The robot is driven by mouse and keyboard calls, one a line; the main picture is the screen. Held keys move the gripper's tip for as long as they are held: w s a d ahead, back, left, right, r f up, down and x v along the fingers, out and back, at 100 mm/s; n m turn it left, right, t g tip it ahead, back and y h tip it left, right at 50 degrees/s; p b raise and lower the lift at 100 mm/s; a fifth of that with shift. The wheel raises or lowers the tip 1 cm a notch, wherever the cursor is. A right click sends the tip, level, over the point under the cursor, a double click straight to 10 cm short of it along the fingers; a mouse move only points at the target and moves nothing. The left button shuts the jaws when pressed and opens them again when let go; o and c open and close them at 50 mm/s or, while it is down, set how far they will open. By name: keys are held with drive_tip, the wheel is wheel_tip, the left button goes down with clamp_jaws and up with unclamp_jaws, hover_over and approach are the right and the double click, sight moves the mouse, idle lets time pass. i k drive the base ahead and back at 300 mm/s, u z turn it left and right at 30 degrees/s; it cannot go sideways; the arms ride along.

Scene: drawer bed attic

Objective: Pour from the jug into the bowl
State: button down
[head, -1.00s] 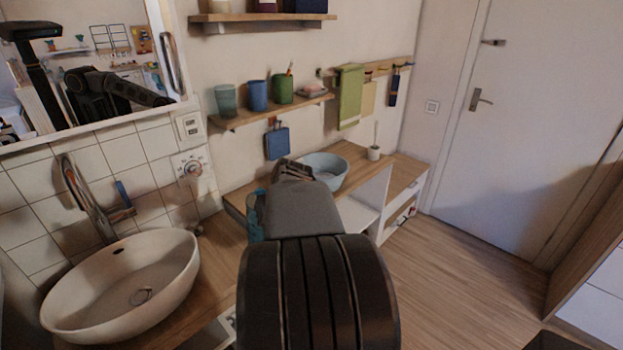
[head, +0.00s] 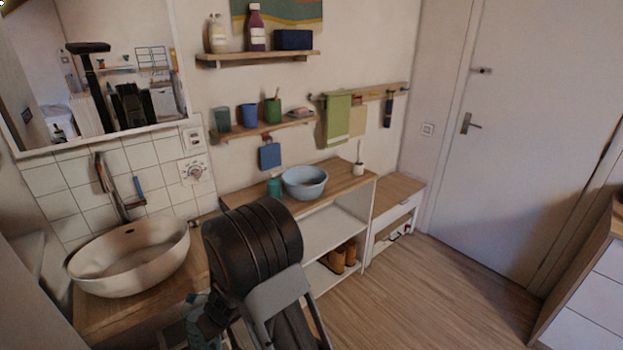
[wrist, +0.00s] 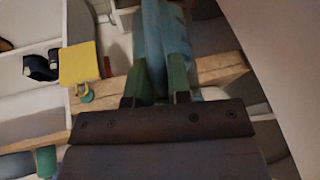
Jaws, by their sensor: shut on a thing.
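The light blue bowl (head: 305,183) sits on the wooden top of the white shelf unit, with a teal cup (head: 275,187) just left of it. In the wrist view the bowl (wrist: 17,166) is partly cut off at the lower left, beside the cup (wrist: 46,160). My gripper (head: 212,318) is low at the front, left of and nearer than the bowl. In the wrist view my gripper (wrist: 160,85) is shut on the blue jug (wrist: 166,40). The jug (head: 198,308) is mostly cut off or hidden in the head view; its tilt cannot be told.
A white basin (head: 130,262) stands on the wooden counter at left. A wall shelf (head: 262,129) with cups hangs above the bowl. A brush holder (head: 358,168) stands right of the bowl. A yellow square thing (wrist: 80,63) shows in the wrist view. The floor (head: 420,300) at right is clear.

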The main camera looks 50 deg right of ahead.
sight(305, 182)
drive_tip(key=k, duration=0.5)
drive_tip(key=z, duration=2.65)
drive_tip(key=i, duration=2.85)
drive_tip(key=u, duration=3.4)
